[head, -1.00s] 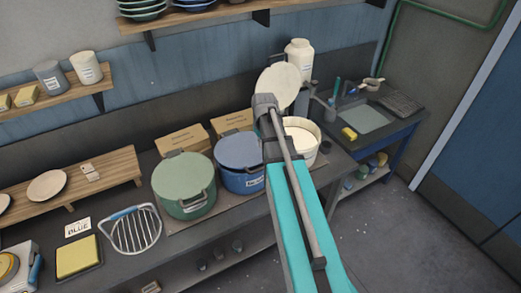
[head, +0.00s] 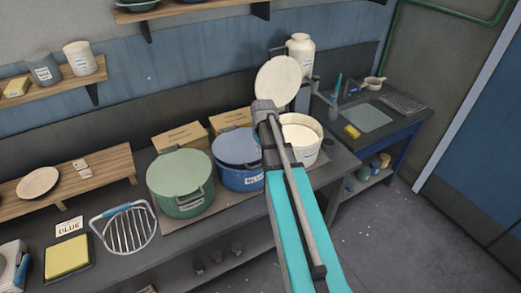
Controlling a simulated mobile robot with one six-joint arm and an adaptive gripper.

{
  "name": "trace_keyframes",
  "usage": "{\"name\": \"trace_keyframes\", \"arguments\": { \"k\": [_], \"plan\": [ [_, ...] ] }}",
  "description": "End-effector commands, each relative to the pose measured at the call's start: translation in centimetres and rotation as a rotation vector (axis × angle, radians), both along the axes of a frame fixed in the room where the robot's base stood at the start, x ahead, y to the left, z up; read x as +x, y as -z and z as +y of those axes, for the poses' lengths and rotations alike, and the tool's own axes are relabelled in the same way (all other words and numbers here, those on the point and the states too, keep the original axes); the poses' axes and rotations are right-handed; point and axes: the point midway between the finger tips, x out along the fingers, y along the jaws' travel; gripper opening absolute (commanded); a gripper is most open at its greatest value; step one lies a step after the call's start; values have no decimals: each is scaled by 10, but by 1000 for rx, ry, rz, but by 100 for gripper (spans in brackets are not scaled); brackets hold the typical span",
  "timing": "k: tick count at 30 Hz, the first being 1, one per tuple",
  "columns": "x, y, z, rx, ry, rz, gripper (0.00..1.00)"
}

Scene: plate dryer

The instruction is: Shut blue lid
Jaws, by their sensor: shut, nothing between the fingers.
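The blue pot (head: 240,180) stands on the counter, with a label on its front partly covered by my arm. Its blue lid (head: 234,145) lies over the top and looks slightly tilted, with a dark blue band under its front edge; I cannot tell whether it is fully down. My arm passes just right of the blue pot and in front of the white pot. My gripper's fingers do not show; they are hidden behind the arm or out of sight.
The green pot (head: 181,195) stands left with its lid on. The white pot (head: 303,142) is open, its round cream lid (head: 277,82) raised behind. Cardboard boxes (head: 180,136) stand behind the pots.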

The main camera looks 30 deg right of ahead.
Motion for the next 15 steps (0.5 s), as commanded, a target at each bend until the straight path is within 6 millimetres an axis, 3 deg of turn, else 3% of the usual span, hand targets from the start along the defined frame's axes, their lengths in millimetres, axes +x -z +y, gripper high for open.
{"name": "trace_keyframes", "arguments": {
  "k": [15],
  "plan": [
    [3,44,0,0,0,0,0]
  ]
}}
